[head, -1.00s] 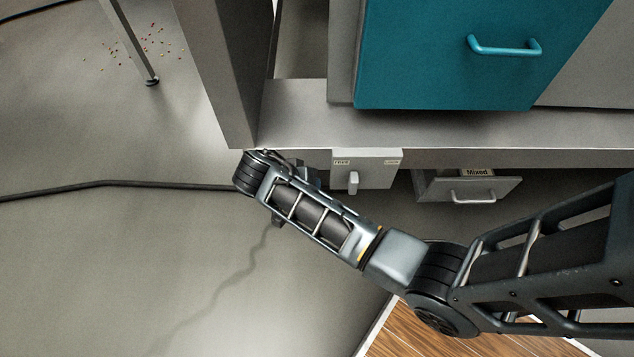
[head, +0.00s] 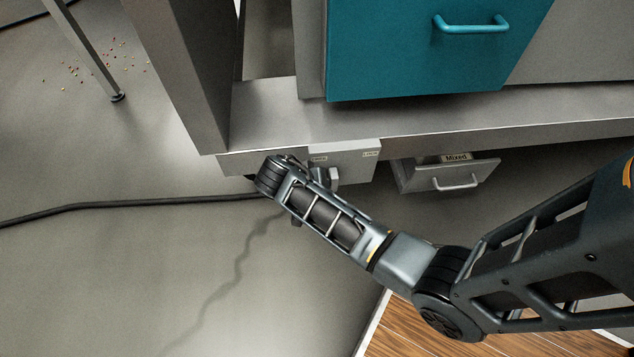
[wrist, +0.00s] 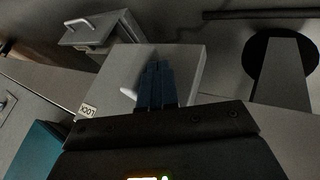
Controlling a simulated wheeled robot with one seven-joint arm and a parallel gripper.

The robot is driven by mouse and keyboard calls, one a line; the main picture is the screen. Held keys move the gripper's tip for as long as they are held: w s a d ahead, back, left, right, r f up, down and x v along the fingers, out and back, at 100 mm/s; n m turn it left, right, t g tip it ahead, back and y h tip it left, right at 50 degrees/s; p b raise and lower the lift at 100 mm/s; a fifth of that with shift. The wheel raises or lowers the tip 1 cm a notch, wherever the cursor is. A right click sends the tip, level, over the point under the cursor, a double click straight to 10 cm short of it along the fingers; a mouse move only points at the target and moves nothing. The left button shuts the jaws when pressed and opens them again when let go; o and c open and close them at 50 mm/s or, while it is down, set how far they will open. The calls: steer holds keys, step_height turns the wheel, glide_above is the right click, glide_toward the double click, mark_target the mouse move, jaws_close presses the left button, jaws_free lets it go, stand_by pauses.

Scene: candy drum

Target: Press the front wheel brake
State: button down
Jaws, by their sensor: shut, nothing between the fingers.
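My gripper (wrist: 157,68) shows in the wrist view as dark blue fingers closed together with nothing between them. They are in front of a pale box (wrist: 190,62) with a LOCK label, just beside its small white lever (wrist: 128,93); I cannot tell if they touch it. In the head view the box (head: 355,163) sits under the cabinet's lower edge, its lever (head: 334,178) partly behind my wrist. My gripper is mostly hidden there. A black round shape (wrist: 257,58) with a grey slab over it lies right of the fingers in the wrist view; I cannot tell whether it is the wheel or brake.
A grey drawer (head: 474,173) labelled Mixed stands open right of the box. A teal drawer front (head: 400,60) is above. A black cable (head: 130,206) crosses the floor at left. Small candies (head: 85,68) lie near a metal leg (head: 85,50). The floor at lower left is open.

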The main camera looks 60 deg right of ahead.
steer(key=s+d+p, duration=0.1)
steer(key=s+d, duration=0.1)
steer(key=s+d+p, duration=0.2)
steer(key=s, duration=0.1)
steer(key=shift+s, duration=0.15)
stand_by(0.3)
